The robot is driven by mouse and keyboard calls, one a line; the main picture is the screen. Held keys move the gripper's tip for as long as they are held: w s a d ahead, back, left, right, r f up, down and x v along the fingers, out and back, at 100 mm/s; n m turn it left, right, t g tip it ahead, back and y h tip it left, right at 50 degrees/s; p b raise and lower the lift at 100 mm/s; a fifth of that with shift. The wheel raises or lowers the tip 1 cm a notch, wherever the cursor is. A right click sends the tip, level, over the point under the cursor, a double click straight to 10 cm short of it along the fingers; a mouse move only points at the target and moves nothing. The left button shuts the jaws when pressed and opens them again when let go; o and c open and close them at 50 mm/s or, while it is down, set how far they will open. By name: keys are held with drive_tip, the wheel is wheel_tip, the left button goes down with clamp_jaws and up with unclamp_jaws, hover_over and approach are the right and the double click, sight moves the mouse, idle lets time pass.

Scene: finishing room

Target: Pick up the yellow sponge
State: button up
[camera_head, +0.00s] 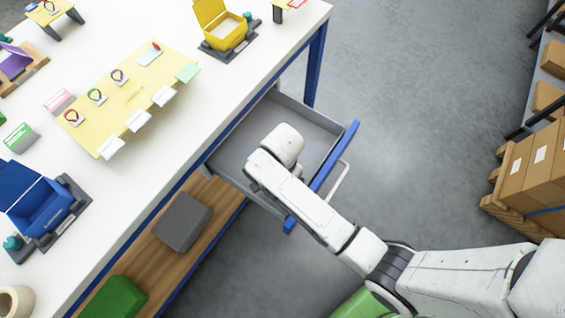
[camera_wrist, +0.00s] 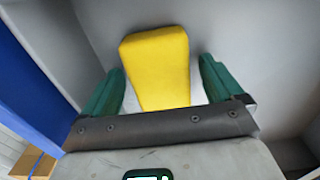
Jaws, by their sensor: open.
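The yellow sponge (camera_wrist: 158,66) lies inside the grey drawer in the wrist view. My gripper (camera_wrist: 160,82) is open, with one green finger on each side of the sponge and a gap showing between each finger and it. The near end of the sponge is hidden behind the dark gripper bar. In the head view, my arm reaches down into the open drawer (camera_head: 240,135), and my own wrist hides the fingers and the sponge there.
The drawer's blue front (camera_head: 338,160) and handle stand between my arm's base and the drawer inside. A white worktable (camera_head: 165,25) holds a yellow mat, a yellow box (camera_head: 222,37) and a blue box (camera_head: 40,205). Cartons (camera_head: 535,165) stand at right; the grey floor between is clear.

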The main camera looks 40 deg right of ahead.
drive_tip(key=c, duration=1)
drive_tip(key=shift+r, duration=0.1)
wheel_tip(320, 180, up, 10)
drive_tip(key=shift+f, duration=0.1)
